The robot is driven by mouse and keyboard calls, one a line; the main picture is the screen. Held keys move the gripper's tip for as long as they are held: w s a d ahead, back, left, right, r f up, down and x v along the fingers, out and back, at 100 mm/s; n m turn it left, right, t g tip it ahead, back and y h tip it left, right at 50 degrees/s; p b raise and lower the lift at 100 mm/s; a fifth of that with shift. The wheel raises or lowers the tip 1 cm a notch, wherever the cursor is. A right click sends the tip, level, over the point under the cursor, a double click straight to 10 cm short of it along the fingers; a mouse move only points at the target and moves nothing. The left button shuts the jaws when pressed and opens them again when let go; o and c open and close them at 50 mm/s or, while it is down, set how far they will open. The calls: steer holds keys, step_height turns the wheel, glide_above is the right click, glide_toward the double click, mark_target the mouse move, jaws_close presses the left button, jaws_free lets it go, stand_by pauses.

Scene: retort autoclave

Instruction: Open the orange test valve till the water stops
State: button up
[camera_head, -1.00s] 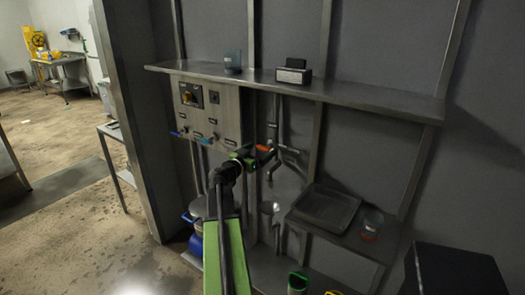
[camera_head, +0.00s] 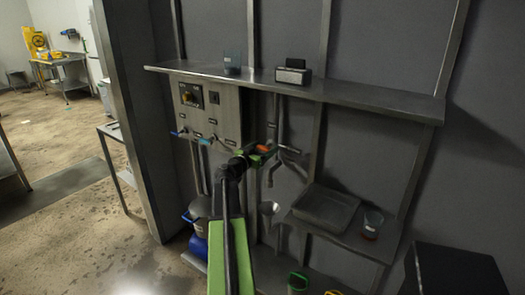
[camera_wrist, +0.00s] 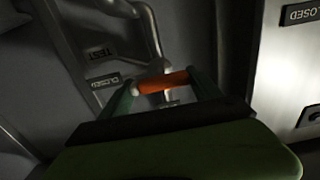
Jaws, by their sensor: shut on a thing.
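The orange test valve handle (camera_head: 262,148) sits on the grey pipework against the wall, below the shelf. In the wrist view the orange handle (camera_wrist: 162,82) lies crosswise between the two fingers of my gripper (camera_wrist: 165,84), which is shut on it. In the head view my gripper (camera_head: 257,154) reaches the handle from the lower left. A TEST label (camera_wrist: 100,52) and a CLOSED label (camera_wrist: 106,82) are on the wall left of the handle. A funnel (camera_head: 268,208) is below the valve. I cannot make out a water stream.
A control panel (camera_head: 211,108) with small valves is left of the handle. The shelf (camera_head: 370,97) runs above. A tray (camera_head: 325,207) and a beaker (camera_head: 372,226) stand on a lower shelf at right. A black box (camera_head: 455,272) is at lower right.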

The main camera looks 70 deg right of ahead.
steer(key=shift+w+a+f, duration=0.1)
steer(key=shift+w+a, duration=0.1)
steer(key=shift+a, duration=0.05)
steer(key=shift+d+r, duration=0.15)
steer(key=shift+r, duration=0.05)
steer(key=shift+d+r+n, duration=0.1)
steer(key=shift+n, duration=0.8)
steer(key=n, duration=0.7)
steer(key=shift+w+f, duration=0.15)
steer(key=shift+f, duration=0.1)
steer(key=n, duration=0.4)
steer(key=shift+f+n, duration=0.1)
steer(key=shift+n, duration=0.2)
steer(key=shift+f+n, duration=0.1)
steer(key=shift+n, duration=2.1)
steer(key=o, duration=1.4)
